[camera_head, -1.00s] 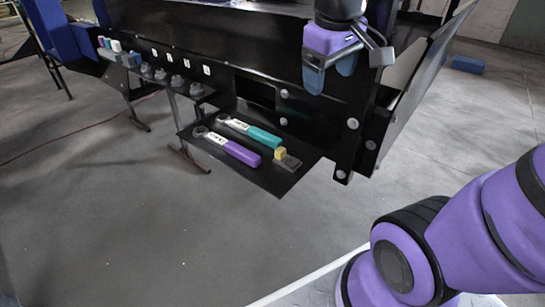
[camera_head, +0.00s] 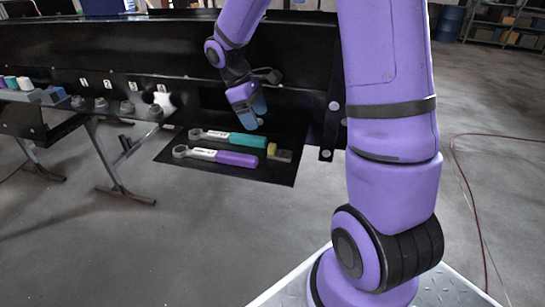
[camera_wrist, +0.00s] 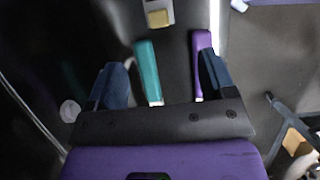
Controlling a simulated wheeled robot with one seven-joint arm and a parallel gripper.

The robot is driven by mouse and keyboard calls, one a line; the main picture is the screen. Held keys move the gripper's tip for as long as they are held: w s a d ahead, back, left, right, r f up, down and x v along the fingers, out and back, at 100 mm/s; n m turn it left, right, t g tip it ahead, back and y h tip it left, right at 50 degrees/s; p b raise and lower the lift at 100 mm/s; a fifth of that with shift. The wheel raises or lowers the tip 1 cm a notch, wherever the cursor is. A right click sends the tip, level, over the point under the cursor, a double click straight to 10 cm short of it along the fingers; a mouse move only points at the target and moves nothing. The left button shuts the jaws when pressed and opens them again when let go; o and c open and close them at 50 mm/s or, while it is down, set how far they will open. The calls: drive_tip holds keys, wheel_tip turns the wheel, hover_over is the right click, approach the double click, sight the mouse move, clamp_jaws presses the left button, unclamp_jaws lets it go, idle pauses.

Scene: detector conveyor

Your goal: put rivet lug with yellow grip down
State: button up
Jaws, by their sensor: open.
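The rivet lug with yellow grip (camera_head: 280,154) lies on the black shelf (camera_head: 240,176), at its right end; its yellow block faces the tool handles. In the wrist view the lug (camera_wrist: 158,17) is at the top edge, beyond my fingertips and partly cut off. My gripper (camera_head: 250,112) is open and empty, above the back of the shelf. In the wrist view its blue fingers (camera_wrist: 165,78) are apart, with nothing held between them.
A teal-handled wrench (camera_head: 246,140) and a purple-handled wrench (camera_head: 236,159) lie side by side left of the lug. The black conveyor wall (camera_head: 290,105) rises behind the shelf. Grey fittings (camera_head: 128,108) stand on a ledge further left.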

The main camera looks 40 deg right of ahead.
sight(271, 145)
drive_tip(key=x, duration=0.5)
drive_tip(key=shift+s+f, duration=0.15)
drive_tip(key=shift+f, duration=0.15)
drive_tip(key=shift+x, duration=2.6)
drive_tip(key=shift+s+d+r, duration=0.1)
drive_tip(key=shift+d, duration=0.1)
drive_tip(key=shift+c, duration=0.2)
drive_tip(key=c, duration=1.1)
drive_tip(key=shift+c, duration=0.2)
drive_tip(key=shift+r, duration=0.1)
